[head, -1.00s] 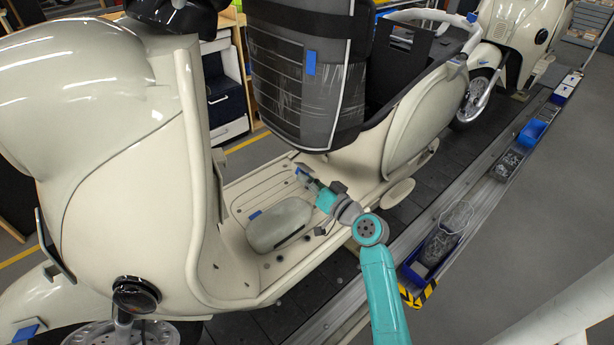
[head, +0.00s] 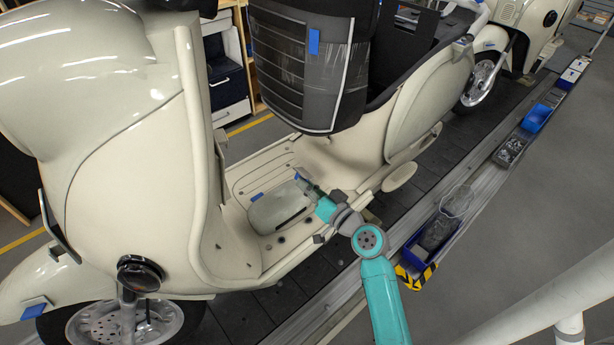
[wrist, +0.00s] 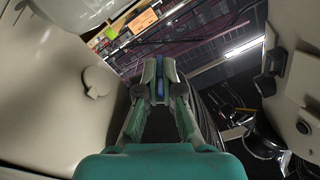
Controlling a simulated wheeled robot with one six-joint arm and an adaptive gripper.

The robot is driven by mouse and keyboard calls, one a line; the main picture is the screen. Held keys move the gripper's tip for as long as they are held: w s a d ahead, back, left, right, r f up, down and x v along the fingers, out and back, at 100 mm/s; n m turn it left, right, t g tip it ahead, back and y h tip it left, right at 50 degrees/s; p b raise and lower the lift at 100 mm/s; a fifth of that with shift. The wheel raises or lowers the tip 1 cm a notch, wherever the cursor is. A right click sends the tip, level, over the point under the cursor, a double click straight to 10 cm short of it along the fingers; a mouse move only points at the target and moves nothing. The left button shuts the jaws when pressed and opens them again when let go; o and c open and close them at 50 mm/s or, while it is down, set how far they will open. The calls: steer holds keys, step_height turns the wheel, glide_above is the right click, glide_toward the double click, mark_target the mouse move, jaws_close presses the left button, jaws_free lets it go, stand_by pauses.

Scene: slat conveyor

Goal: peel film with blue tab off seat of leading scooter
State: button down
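The near scooter's black seat (head: 290,88) stands upright above the footboard, wrapped in clear film (head: 335,75) with glossy streaks. A blue tab (head: 314,42) is on the film at the seat's upper part. My gripper (head: 302,184) is low over the footboard, well below the tab and beside the right end of a rounded cream part. In the wrist view my gripper's fingertips (wrist: 160,80) are close together, with blue between them. I cannot tell if that blue is finger pad or something held. The seat's tab is not recognisable in the wrist view.
The cream part (head: 278,208) lies on the footboard (head: 250,180) with its own blue tab (head: 257,197). The leg shield (head: 195,140) rises at left. A rail with blue bins (head: 435,238) runs along the right. A second scooter (head: 500,45) stands behind.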

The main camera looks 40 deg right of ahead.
steer(key=shift+s+a+f, duration=0.3)
steer(key=shift+s+a, duration=0.1)
steer(key=shift+s, duration=0.05)
steer(key=shift+a, duration=0.1)
steer(key=shift+s+a+f, duration=0.65)
steer(key=shift+s+a, duration=0.25)
steer(key=shift+s+a+f, duration=0.65)
steer(key=shift+s+a, duration=0.25)
steer(key=shift+s, duration=0.1)
